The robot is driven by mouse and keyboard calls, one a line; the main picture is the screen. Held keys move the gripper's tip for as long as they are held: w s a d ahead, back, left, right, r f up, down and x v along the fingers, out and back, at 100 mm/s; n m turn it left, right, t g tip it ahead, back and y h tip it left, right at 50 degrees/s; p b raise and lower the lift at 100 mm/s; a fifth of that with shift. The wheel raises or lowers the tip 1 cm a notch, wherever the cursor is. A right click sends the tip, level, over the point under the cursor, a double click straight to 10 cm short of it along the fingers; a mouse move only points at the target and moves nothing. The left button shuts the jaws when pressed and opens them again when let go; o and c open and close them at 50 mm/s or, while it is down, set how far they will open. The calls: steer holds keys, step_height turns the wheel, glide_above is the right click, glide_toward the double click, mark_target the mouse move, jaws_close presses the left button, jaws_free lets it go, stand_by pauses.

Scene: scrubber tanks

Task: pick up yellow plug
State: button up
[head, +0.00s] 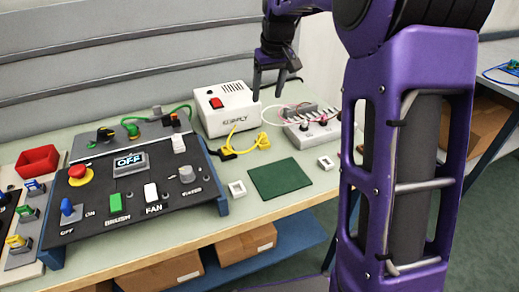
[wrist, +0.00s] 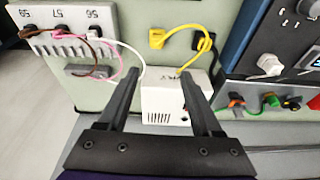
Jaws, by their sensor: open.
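The yellow plug (head: 263,141) lies on the bench in front of the white supply box (head: 226,109), at the right end of a yellow cable (head: 243,150). In the wrist view the yellow plug (wrist: 157,38) shows beyond and between my fingertips. My gripper (head: 269,91) is open and empty, pointing down by the right side of the supply box, above the bench and apart from the plug. In the wrist view my gripper (wrist: 163,72) has its fingers spread over the box.
A grey numbered terminal block (head: 313,128) with pink and white wires stands right of the plug. A dark control panel (head: 130,185) with switches is at the left. A green pad (head: 280,179) and two small white square pieces lie in front. A red bin (head: 38,161) is far left.

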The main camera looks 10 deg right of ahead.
mark_target(263, 135)
steer(key=b+x, duration=0.1)
steer(key=x, duration=1)
steer(key=d+b+x, duration=0.1)
steer(key=x, duration=0.5)
steer(key=shift+f+b, duration=0.2)
steer(key=shift+b, duration=0.1)
steer(key=shift+r, duration=0.1)
jaws_close()
